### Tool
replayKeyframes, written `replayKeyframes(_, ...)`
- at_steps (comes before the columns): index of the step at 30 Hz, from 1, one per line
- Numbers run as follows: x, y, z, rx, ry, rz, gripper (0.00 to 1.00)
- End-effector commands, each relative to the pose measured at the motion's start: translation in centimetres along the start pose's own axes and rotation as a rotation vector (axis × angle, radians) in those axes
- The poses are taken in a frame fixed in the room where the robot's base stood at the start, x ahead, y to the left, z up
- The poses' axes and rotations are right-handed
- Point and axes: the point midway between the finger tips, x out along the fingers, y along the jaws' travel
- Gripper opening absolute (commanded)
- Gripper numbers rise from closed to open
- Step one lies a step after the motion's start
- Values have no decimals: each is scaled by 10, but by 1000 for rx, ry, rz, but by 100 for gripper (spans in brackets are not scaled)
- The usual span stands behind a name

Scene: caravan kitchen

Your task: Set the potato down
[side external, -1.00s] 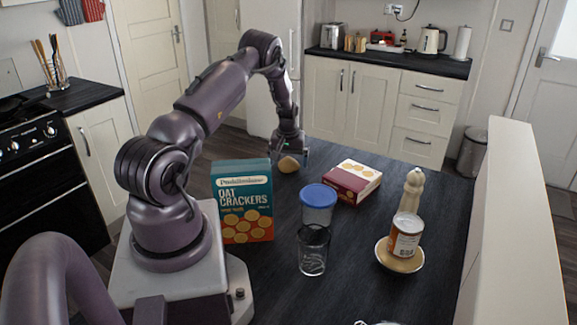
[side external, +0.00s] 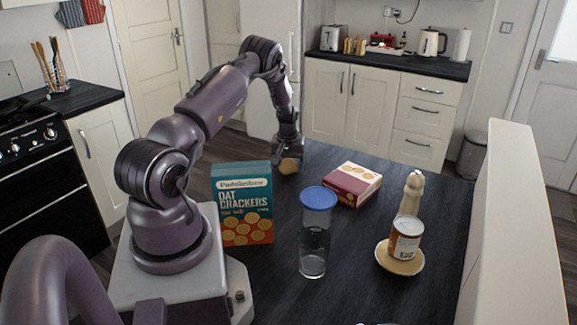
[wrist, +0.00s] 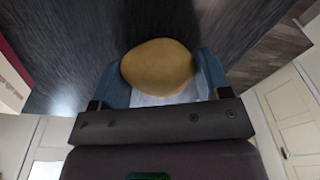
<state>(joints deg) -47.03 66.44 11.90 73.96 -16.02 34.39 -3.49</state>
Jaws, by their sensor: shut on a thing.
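The potato (side external: 289,166) is brownish yellow and sits between the fingers of my gripper (side external: 287,158) at the far left part of the dark table (side external: 350,255). In the wrist view the potato (wrist: 158,67) fills the space between the two blue fingers of my gripper (wrist: 160,82), which is shut on it. The dark tabletop shows beyond it. The potato is low over the table; whether its underside touches the surface cannot be told.
A cracker box (side external: 243,205) stands nearer my base. A red and cream box (side external: 353,184) lies right of the potato. A blue-lidded container (side external: 318,199), a glass (side external: 312,258), and a can (side external: 404,240) on a saucer (side external: 399,264) stand nearer. The table's far edge is close to the gripper.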

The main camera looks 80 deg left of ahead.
Motion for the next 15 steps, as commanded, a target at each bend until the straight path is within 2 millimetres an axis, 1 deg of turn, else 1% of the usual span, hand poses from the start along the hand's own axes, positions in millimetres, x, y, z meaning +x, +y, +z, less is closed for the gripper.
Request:
replayKeyframes(4,-19,0,-3,0,4,0,40)
replayKeyframes(6,-33,0,-2,0,4,1,40)
replayKeyframes(8,-44,-2,6,0,3,1,40)
replayKeyframes(14,-94,-10,39,0,4,3,40)
replayKeyframes(15,-100,-13,48,-1,1,2,40)
